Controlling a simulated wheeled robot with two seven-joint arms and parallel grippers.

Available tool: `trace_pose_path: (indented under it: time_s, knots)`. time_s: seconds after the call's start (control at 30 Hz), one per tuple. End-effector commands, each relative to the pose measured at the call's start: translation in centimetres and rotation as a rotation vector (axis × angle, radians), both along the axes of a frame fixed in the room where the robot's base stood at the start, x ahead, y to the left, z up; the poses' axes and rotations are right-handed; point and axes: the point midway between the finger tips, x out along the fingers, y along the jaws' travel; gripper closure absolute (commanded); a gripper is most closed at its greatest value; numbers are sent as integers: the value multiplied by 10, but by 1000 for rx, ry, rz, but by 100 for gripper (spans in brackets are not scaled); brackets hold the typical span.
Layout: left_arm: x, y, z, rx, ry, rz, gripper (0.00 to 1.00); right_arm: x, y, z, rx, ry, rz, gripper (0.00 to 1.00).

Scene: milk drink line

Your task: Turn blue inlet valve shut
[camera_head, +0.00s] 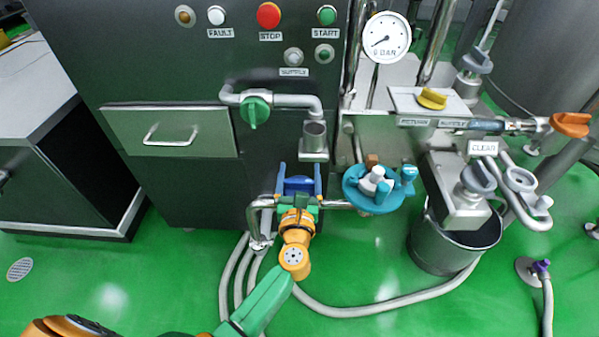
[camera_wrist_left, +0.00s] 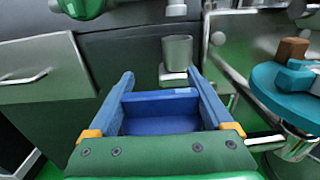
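The blue inlet valve is most likely the round teal-blue wheel (camera_head: 354,196) on the pipe at the centre right, with a light-topped hub and a blue handle (camera_head: 409,174). Its disc (camera_wrist_left: 272,92) also shows at the right edge of the left wrist view, cut off there. My left gripper (camera_head: 300,168) is just left of the wheel and apart from it. Its two blue fingers (camera_wrist_left: 160,74) are spread wide, with nothing held between them. My right gripper is in neither view.
A metal cup (camera_head: 314,136) sits ahead of my left fingertips, under a pipe with a green valve (camera_head: 255,112). A bucket (camera_head: 440,252) stands to the right, below the orange (camera_head: 571,124) and yellow (camera_head: 432,98) handles. Grey hoses (camera_head: 375,308) cross the green floor.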

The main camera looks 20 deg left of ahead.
Motion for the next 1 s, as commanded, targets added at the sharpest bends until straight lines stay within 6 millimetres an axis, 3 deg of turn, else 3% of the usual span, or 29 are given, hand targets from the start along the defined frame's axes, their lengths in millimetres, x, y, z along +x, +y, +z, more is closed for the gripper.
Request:
trace_pose_path:
  time_s: [0.03, 0.1, 0.47, 0.73, 1.0]
  knots:
    - [0, 0, 0, 0, 0, 0, 59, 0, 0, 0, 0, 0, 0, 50]
    - [0, 0, 0, 0, 0, 0, 71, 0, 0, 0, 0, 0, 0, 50]
    - [0, -2, 1, 3, 1, -85, 71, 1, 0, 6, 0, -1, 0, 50]
    - [1, -8, 1, 6, -1, -305, 71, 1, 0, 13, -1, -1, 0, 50]
    - [0, -16, -2, 5, 1, -561, 71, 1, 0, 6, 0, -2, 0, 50]
